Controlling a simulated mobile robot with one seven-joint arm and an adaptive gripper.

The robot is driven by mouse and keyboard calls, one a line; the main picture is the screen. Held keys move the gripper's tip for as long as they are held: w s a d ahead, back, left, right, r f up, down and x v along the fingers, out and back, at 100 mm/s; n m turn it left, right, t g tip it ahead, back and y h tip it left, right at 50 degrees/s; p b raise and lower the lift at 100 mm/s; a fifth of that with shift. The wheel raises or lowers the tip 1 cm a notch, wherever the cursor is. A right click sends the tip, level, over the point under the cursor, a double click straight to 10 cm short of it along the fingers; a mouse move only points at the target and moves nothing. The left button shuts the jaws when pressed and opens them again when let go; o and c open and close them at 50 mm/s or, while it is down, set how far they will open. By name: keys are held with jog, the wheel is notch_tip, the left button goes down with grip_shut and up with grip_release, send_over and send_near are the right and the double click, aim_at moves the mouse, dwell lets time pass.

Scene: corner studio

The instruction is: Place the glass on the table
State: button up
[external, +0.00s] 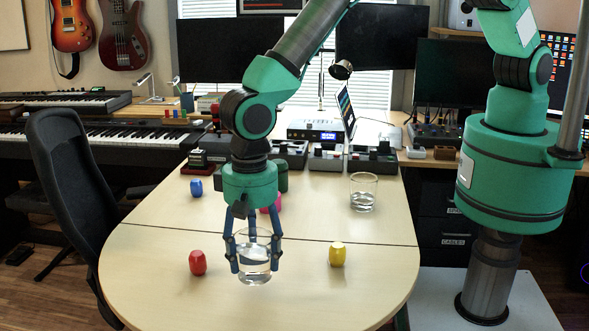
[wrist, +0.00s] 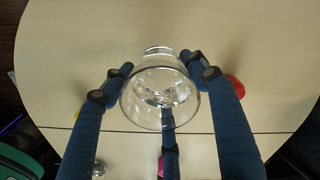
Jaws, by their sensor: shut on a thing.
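A clear glass (external: 254,262) with some liquid in it is upright between the blue fingers of my gripper (external: 253,250), over the front middle of the table (external: 310,300). In the wrist view, my gripper (wrist: 160,90) is shut on the glass (wrist: 160,98), with fingers on both sides and a third below it in the picture. Its base is at or just above the tabletop; I cannot tell whether it touches. A second clear glass (external: 363,193) with liquid stands further back on the right of the table.
Black boxes (external: 328,161) line the rear. The front tabletop is clear.

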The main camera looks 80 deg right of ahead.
aim_at(255, 269)
jog(key=shift+f+b, duration=0.3)
jog(key=shift+f, duration=1.55)
jog(key=shift+f, duration=0.15)
jog(key=o, duration=1.6)
notch_tip(255, 269, up, 12)
jog(key=p, duration=0.1)
jog(key=shift+p, duration=0.35)
